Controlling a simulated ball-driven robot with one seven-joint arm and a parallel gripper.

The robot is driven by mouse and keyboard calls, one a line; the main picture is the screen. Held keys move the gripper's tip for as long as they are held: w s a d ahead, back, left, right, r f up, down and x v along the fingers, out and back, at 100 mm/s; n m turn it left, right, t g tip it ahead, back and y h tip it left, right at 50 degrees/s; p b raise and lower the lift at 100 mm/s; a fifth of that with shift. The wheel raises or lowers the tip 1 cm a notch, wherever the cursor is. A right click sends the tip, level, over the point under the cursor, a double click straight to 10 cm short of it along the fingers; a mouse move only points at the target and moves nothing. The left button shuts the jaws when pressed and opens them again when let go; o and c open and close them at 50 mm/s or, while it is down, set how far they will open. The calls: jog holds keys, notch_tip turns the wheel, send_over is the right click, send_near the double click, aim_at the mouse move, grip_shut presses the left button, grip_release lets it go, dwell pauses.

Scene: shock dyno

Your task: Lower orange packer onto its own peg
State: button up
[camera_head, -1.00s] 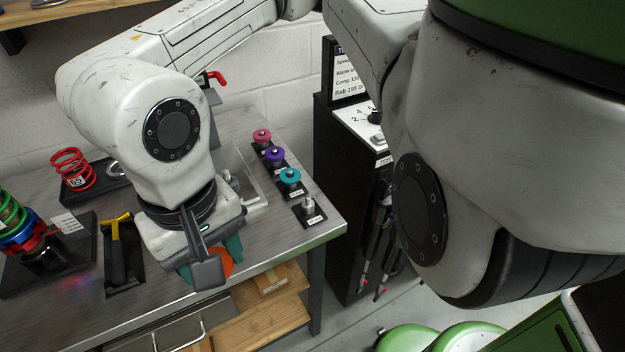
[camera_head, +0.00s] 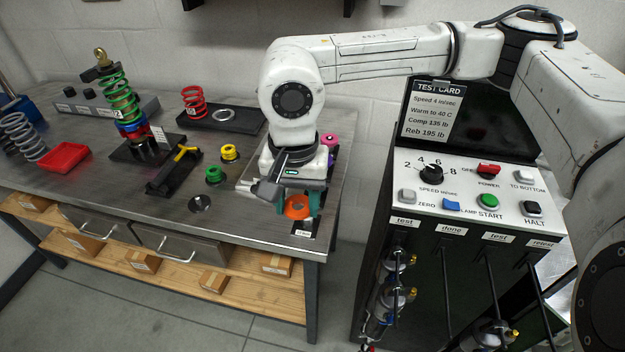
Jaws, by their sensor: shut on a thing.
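The orange packer (camera_head: 296,208) is a thick orange ring with a dark hole. My gripper (camera_head: 297,205) is shut on it, with one teal finger on either side. The gripper points down at the front right corner of the bench, over the front black labelled base (camera_head: 301,231) of the packer row. The peg on that base is hidden by the packer and gripper, so I cannot tell whether the packer touches it. The pink packer (camera_head: 329,140) shows at the far end of the row. The purple packer (camera_head: 331,159) is partly hidden behind the gripper.
Left of the gripper, a yellow packer (camera_head: 229,153) and a green packer (camera_head: 214,175) stand near a yellow-handled tool (camera_head: 186,152). A spring-and-damper assembly (camera_head: 122,102) stands farther left. The control console (camera_head: 470,188) is to the right, across a gap from the bench (camera_head: 110,195).

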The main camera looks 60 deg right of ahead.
jog(key=shift+w+d+f+m+p, duration=0.2)
jog(key=shift+w+d+f+m, duration=0.4)
jog(key=shift+d+f, duration=1)
jog(key=shift+w+d+f+m+p, duration=0.35)
jog(key=shift+w+d+f, duration=0.65)
jog(key=shift+f, duration=1.05)
jog(key=shift+w+d+f+m+p, duration=0.1)
jog(key=shift+w+d+f+m, duration=0.45)
jog(key=shift+d+f, duration=1.15)
jog(key=shift+a+f+b, duration=0.2)
jog(key=shift+f+b, duration=0.95)
jog(key=shift+b, duration=0.15)
jog(key=o, duration=1.1)
jog(key=shift+r, duration=0.15)
notch_tip(320, 180, up, 11)
jog(key=shift+f+b, duration=0.2)
jog(key=shift+b, duration=0.7)
